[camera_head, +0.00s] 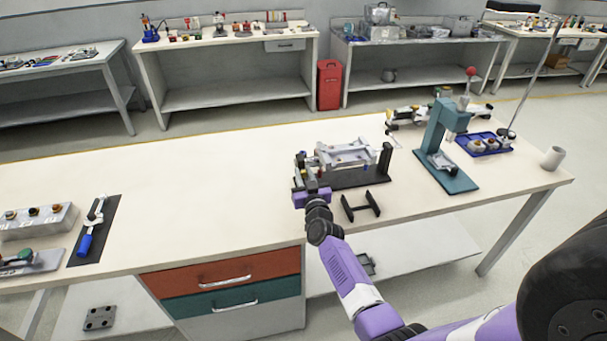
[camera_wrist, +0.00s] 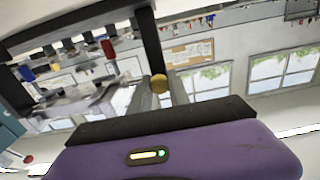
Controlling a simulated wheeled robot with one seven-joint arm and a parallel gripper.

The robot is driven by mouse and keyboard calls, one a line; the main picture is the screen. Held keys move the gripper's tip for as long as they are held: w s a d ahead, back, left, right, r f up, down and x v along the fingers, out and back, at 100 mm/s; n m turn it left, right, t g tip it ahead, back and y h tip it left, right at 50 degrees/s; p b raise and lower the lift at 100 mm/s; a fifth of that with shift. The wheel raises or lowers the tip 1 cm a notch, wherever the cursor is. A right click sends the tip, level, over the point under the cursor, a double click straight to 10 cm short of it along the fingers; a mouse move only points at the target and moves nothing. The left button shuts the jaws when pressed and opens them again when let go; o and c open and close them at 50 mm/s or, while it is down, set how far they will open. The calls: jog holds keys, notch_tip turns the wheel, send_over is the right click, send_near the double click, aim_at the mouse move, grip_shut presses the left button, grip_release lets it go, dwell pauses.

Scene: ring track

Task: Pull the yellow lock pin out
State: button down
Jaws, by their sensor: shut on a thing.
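The yellow lock pin (camera_wrist: 158,84) shows its round knob end in the wrist view, at the foot of a black post (camera_wrist: 150,45). My gripper (camera_wrist: 160,90) has its two grey fingers on either side of the knob and is shut on it. How far the pin sits in the post is hidden. In the head view my purple gripper (camera_head: 309,194) is at the left end of the black fixture (camera_head: 352,178), which holds a light metal part (camera_head: 345,153). The pin cannot be made out there.
A small black stand (camera_head: 361,207) lies in front of the fixture. A teal press (camera_head: 447,145) with a red-knobbed lever and a blue tray (camera_head: 485,144) stand to the right.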

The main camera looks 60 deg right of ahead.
jog(key=shift+p+v, duration=0.55)
jog(key=shift+v, duration=0.25)
jog(key=shift+s+a, duration=0.15)
jog(key=shift+a, duration=0.05)
jog(key=c, duration=1.2)
grip_release()
jog(key=shift+c, duration=0.2)
jog(key=p+v, duration=0.2)
jog(key=v, duration=0.5)
jog(key=shift+s+a, duration=0.25)
